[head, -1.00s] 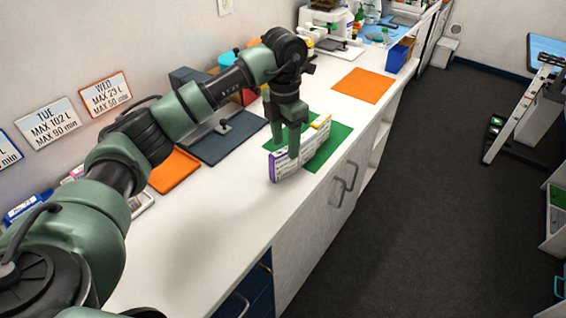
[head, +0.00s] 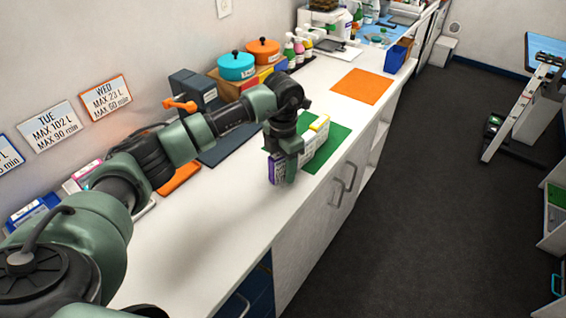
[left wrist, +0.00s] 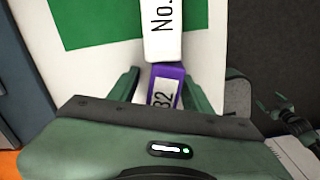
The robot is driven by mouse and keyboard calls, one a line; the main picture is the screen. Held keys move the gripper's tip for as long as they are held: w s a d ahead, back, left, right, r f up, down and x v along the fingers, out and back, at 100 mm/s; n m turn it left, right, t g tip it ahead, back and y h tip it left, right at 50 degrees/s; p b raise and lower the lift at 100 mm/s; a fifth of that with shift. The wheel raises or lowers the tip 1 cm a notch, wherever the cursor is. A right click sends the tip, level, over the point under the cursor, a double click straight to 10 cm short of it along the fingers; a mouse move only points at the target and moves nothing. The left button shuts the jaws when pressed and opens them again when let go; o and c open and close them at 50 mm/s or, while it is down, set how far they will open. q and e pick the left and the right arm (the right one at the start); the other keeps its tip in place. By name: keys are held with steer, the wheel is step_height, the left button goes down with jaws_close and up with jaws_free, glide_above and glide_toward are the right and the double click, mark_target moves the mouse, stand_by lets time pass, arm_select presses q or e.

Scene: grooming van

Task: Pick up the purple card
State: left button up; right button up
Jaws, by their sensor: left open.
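The purple card (head: 275,172) stands upright at the near end of a row of cards on the counter. In the left wrist view the purple card (left wrist: 166,84) shows a white label ending in "32" and lies between my left fingers. My left gripper (head: 286,166) is open around the card in the head view; the fingers hide part of it. In the left wrist view my left gripper (left wrist: 160,90) has one finger on each side of the card. I cannot tell whether they touch it. My right gripper (left wrist: 298,122) seems to show small at the right edge, its jaws unclear.
A white card (left wrist: 163,35) marked "No." stands right beyond the purple one, with a yellow card (head: 320,122) farther back. A green mat (head: 334,142) lies under the row's far part. An orange mat (head: 362,86) lies beyond. The near counter (head: 210,240) is clear.

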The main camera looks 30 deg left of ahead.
arm_select(q)
steer(key=shift+c, duration=0.3)
jaws_close()
